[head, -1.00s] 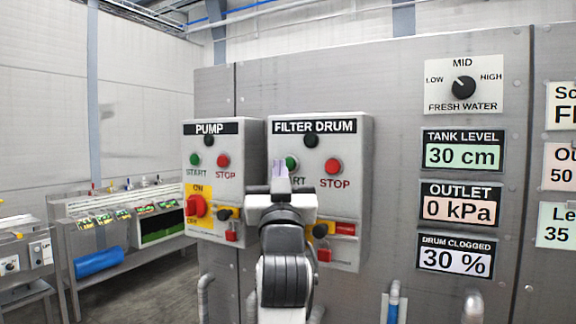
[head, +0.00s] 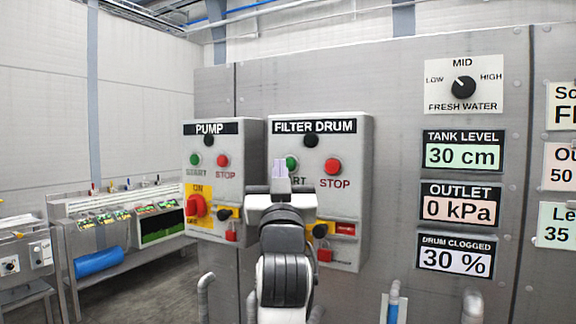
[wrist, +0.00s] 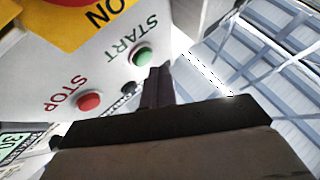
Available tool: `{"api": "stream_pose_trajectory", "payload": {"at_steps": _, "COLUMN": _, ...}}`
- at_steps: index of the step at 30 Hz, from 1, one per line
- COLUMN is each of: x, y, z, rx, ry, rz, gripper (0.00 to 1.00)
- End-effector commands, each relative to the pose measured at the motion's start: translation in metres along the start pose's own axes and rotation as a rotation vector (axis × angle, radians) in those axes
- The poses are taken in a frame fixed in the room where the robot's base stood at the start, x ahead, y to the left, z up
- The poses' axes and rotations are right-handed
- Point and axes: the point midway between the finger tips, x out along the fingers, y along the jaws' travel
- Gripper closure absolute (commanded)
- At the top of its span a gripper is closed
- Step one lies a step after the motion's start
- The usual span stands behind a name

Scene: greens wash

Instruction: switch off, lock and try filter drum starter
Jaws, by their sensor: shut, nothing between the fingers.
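The filter drum starter (head: 356,190) is a grey box on the steel panel. It has a black lamp (head: 311,141), a green START button (head: 291,162) and a red STOP button (head: 333,166).
A fresh water knob (head: 463,87) and readouts (head: 462,150) are to the right. Pipe ends project below.

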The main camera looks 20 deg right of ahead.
Motion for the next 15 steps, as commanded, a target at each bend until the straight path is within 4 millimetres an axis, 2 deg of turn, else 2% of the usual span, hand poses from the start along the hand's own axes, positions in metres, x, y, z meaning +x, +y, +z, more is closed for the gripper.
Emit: {"api": "stream_pose_trajectory", "payload": {"at_steps": 15, "x": 0.0059, "y": 0.0045, "z": 0.0044, "rx": 0.0, "ry": 0.0, "rz": 0.0, "gripper": 1.0}}
